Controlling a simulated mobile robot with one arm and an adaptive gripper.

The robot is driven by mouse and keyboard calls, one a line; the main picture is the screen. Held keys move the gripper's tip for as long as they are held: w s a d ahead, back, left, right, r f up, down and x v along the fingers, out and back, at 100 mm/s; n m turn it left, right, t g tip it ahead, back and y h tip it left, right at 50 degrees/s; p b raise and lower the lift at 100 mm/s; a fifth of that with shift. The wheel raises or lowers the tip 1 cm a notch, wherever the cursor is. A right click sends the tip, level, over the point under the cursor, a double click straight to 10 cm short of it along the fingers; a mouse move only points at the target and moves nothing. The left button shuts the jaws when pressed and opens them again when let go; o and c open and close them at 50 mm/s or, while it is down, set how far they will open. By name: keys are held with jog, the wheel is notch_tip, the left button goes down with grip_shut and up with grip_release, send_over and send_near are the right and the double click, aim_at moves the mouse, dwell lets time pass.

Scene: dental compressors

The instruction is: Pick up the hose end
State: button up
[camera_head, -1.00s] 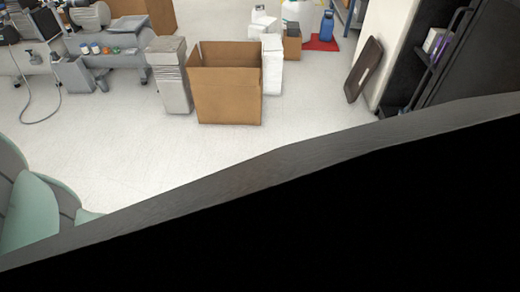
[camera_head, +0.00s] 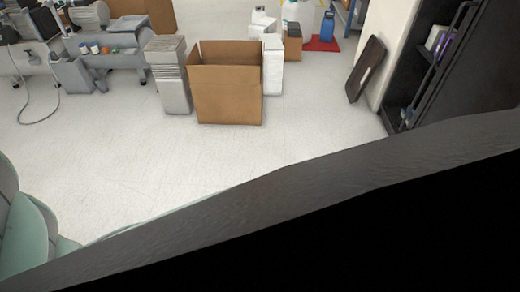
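A thin grey hose (camera_head: 57,105) hangs from the grey dental equipment at the upper left and loops down onto the floor. Which part of it is its free end I cannot tell at this size. My gripper is not in view. A large dark shape with a grey edge fills the lower right of the head view and hides what lies behind it.
An open cardboard box (camera_head: 228,100) stands on the floor at the centre, beside a grey bin (camera_head: 175,95). A dark panel (camera_head: 366,68) leans near black shelving (camera_head: 425,75). Green seating (camera_head: 30,230) is at the lower left. The white floor (camera_head: 130,155) between is clear.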

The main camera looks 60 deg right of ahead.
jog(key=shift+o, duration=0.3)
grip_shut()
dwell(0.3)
